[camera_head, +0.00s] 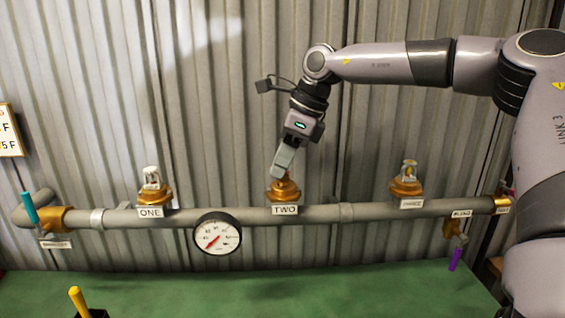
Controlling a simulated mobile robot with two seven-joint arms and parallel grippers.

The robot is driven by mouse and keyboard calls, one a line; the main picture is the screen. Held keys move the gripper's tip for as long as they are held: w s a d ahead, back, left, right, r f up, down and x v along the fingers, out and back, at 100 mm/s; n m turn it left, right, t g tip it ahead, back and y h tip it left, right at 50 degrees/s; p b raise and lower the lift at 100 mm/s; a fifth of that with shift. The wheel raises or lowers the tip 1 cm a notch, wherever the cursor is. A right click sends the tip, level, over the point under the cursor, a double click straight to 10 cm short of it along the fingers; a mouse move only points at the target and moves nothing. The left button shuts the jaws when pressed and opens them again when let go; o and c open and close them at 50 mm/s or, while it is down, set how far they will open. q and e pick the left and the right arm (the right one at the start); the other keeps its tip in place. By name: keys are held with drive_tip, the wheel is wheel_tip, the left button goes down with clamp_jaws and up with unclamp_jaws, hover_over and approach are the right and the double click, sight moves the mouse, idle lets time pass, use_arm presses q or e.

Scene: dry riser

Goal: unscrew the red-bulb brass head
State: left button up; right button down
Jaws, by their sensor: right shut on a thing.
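My right gripper (281,172) reaches down from the upper right and is shut on the brass head (284,189) above the label TWO. Its fingers cover the top of this head, so its bulb and colour are hidden. The brass head above label ONE (154,190) stands upright on the left and its bulb looks pale. The brass head above label THREE (406,187) stands upright on the right and shows a yellow bulb. My left gripper is not in view.
A grey pipe (330,213) runs across the corrugated wall and carries the heads. A round gauge (217,233) hangs below it. A teal-handled valve (30,208) is at the left end, a purple-handled valve (455,258) at the right. A yellow handle (78,300) rises above the green surface (270,290).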

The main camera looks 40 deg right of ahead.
drive_tip(key=shift+r, duration=1.05)
drive_tip(key=shift+r, duration=2.55)
